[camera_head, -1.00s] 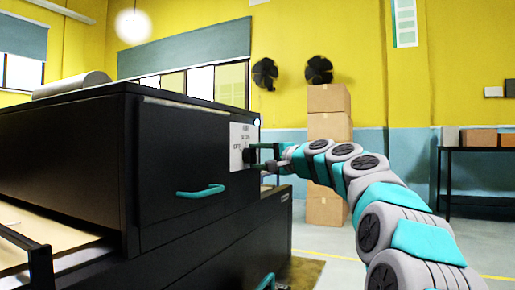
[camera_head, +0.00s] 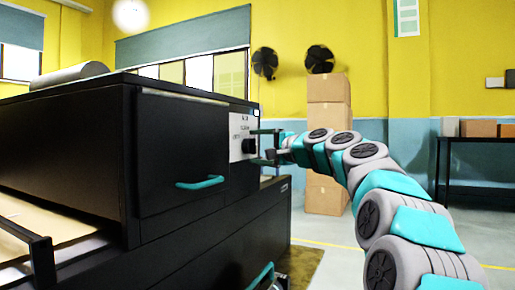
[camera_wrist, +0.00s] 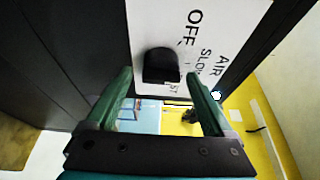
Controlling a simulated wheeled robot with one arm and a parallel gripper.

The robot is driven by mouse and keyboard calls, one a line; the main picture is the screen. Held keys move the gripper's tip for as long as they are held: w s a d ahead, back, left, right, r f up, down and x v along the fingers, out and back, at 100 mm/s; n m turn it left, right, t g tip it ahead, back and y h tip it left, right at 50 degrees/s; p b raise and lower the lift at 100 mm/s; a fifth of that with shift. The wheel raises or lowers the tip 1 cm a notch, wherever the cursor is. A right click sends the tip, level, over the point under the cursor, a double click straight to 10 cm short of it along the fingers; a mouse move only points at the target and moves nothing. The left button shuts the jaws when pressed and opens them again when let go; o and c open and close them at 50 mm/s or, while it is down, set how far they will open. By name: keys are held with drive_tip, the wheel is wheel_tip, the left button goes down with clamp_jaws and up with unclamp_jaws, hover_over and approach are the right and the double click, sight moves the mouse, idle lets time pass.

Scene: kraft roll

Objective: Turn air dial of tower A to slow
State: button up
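The black air dial (camera_head: 249,146) sits on a white label plate (camera_head: 238,128) on the end of a black machine. In the wrist view the dial (camera_wrist: 160,66) is a dark rounded knob beside the printed words OFF, SLOW and AIR on the plate (camera_wrist: 150,22); lower lettering is partly hidden. I cannot make out a pointer mark on it. My gripper (camera_head: 262,147) faces the dial from the right, and in the wrist view my gripper (camera_wrist: 158,76) is open, its two green fingers apart on either side below the knob, with nothing between them.
The black machine (camera_head: 70,150) has a teal drawer handle (camera_head: 200,182) left of the plate. Stacked cardboard boxes (camera_head: 328,118) stand behind my arm. A dark table (camera_head: 475,141) is at the right. Open floor lies between.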

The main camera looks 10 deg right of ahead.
drive_tip(key=shift+s, duration=0.1)
drive_tip(key=b+v, duration=0.1)
drive_tip(key=v, duration=0.6)
drive_tip(key=shift+s+d, duration=0.25)
idle(0.4)
